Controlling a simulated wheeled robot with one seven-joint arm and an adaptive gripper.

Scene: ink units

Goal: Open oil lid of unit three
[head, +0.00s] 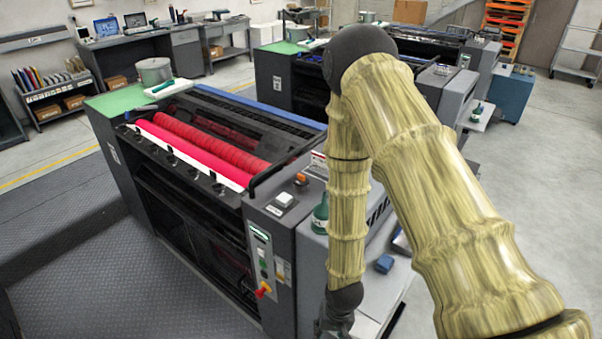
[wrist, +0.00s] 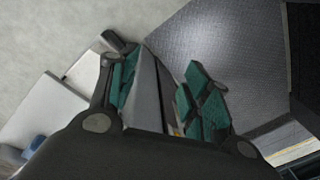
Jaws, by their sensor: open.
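The nearest ink unit (head: 155,205) is a dark press with red rollers and a grey control end. On top of that end are an orange knob (head: 301,179) and a small white-topped piece (head: 284,200). I cannot tell which part is the oil lid or read a unit number. My gripper (wrist: 160,82) is open in the wrist view, its green-padded fingers apart with a grey surface visible between them. I see no object gripped. In the head view my wrist hangs beside the unit's right end, and the fingertips are not clear.
A dark green bottle (head: 320,216) stands beside my arm. A blue block (head: 384,264) lies on the grey side ledge. A red-yellow switch (head: 263,290) sticks out of the front panel. More units (head: 290,85) stand behind. The floor at right (head: 535,190) is clear.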

